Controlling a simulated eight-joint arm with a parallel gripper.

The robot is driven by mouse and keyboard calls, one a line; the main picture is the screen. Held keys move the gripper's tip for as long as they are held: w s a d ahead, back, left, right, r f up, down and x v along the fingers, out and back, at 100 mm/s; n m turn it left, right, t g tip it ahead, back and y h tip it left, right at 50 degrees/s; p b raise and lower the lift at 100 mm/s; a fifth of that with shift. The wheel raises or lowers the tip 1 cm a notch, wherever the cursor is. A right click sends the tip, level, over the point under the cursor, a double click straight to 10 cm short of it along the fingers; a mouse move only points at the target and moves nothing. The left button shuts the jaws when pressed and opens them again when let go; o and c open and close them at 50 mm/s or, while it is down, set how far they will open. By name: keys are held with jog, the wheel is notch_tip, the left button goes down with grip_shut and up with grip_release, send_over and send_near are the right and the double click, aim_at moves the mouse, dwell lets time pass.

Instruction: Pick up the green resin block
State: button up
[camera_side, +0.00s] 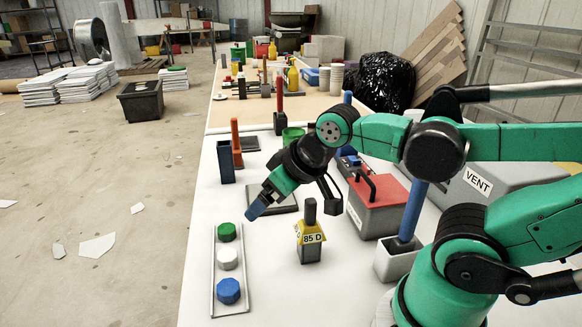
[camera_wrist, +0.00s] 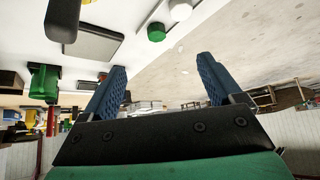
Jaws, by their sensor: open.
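The green resin block (camera_side: 227,232) lies in the far end of a narrow pale tray (camera_side: 241,268), with a white block (camera_side: 228,258) and a blue block (camera_side: 229,291) in a row nearer. In the wrist view the green block (camera_wrist: 156,33) shows at the top centre, beyond the fingertips, beside the white block (camera_wrist: 181,10). My gripper (camera_side: 251,213) is above and to the right of the green block in the side view, tilted down to the left. Its two blue fingers (camera_wrist: 163,66) are apart, with nothing between them.
A dark block with a yellow "85 D" label (camera_side: 311,236) stands right of the tray. A dark flat plate (camera_side: 285,198) lies behind the gripper. A red-topped box (camera_side: 378,205) is further right. The bench's left edge runs close beside the tray.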

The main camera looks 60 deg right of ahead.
jog(key=n+g, duration=0.7)
jog(key=n, duration=0.2)
send_over(227, 228)
jog(key=f, duration=0.6)
jog(key=shift+s+a+f, duration=0.1)
jog(key=shift+s+f, duration=0.1)
jog(key=shift+w+f, duration=0.25)
jog(key=shift+f, duration=3.05)
grip_shut()
jog(key=shift+r, duration=0.15)
